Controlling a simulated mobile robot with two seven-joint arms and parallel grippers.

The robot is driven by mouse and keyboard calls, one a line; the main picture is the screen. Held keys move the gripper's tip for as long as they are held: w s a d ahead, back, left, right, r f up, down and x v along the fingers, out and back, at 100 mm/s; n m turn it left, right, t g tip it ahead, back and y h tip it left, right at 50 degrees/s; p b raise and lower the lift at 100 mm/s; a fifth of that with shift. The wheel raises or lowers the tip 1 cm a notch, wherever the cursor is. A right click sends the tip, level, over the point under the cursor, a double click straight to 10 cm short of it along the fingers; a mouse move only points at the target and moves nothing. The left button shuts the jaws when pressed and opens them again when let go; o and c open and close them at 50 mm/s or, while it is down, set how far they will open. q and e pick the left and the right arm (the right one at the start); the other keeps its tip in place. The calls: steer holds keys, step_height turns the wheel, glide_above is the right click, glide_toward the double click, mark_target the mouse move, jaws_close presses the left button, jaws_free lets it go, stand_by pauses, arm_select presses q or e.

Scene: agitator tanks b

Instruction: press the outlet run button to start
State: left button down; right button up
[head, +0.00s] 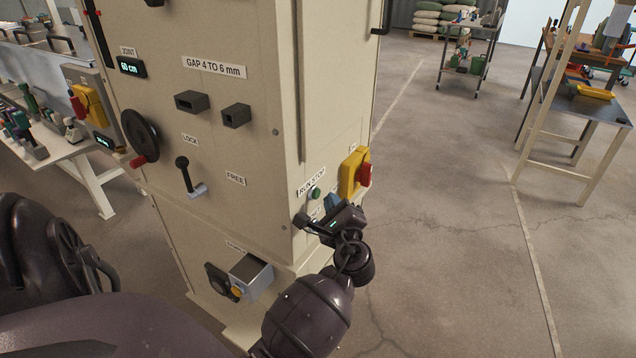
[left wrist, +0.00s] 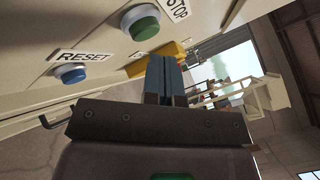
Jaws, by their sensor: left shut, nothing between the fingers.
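The green button (head: 315,193) sits in a pale ring on the narrow side face of the cream cabinet, under a "RUN STOP" label. In the left wrist view the green button (left wrist: 140,22) is large at the top, with part of the "STOP" label beside it. My left gripper (head: 332,203) is at this face, just right of and below the button. In the left wrist view its blue fingers (left wrist: 165,66) are shut and empty, below and right of the button, with no contact visible. My right gripper is not in view.
A blue button (left wrist: 70,74) labelled "RESET" is near the green one. A yellow box with a red knob (head: 365,174) juts out beside the run button. The cabinet front (head: 230,140) carries a lever, a handwheel and sockets.

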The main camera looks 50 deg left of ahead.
arm_select(q)
steer(key=shift+a, duration=0.15)
steer(key=shift+s+a, duration=0.15)
steer(key=shift+a, duration=0.1)
steer(key=shift+a, duration=0.45)
stand_by(1.0)
steer(key=shift+d, duration=0.9)
steer(key=shift+w+d, duration=0.25)
steer(key=shift+d, duration=0.55)
steer(key=shift+w+d, duration=0.2)
steer(key=shift+d, duration=0.6)
steer(key=shift+w+d, duration=0.25)
steer(key=shift+d, duration=0.55)
